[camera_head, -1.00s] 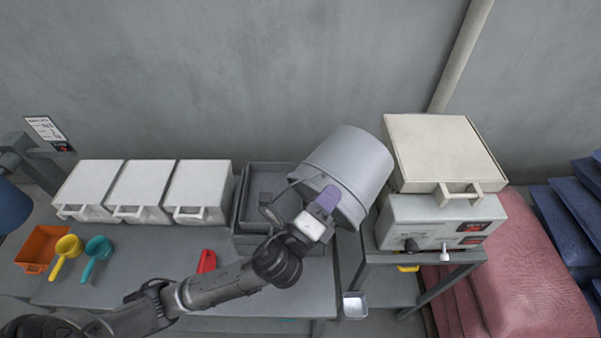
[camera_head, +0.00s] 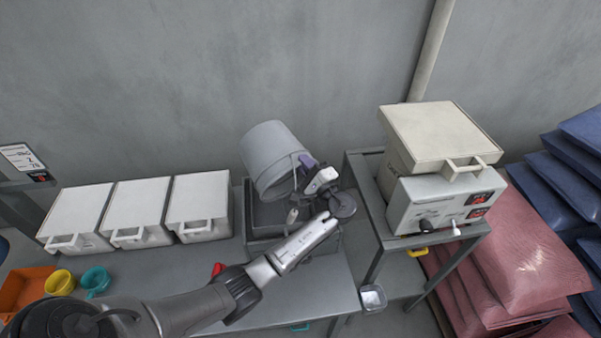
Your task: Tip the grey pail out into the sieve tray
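The grey pail (camera_head: 268,150) hangs steeply tilted above the dark grey sieve tray (camera_head: 262,234), its base up and left and its rim down towards the tray. My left gripper (camera_head: 308,172) is shut on the pail at its right side near the rim. A small pale piece shows just below the pail; I cannot tell whether it is the handle grip or contents. The pail and gripper hide much of the tray's inside. My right gripper is not in view.
Several white lidded boxes (camera_head: 133,212) stand left of the tray. Yellow (camera_head: 59,283) and teal (camera_head: 96,279) scoops and an orange bin (camera_head: 22,289) are at the left. A pale machine (camera_head: 440,199) stands right, beside stacked pink sacks (camera_head: 525,250).

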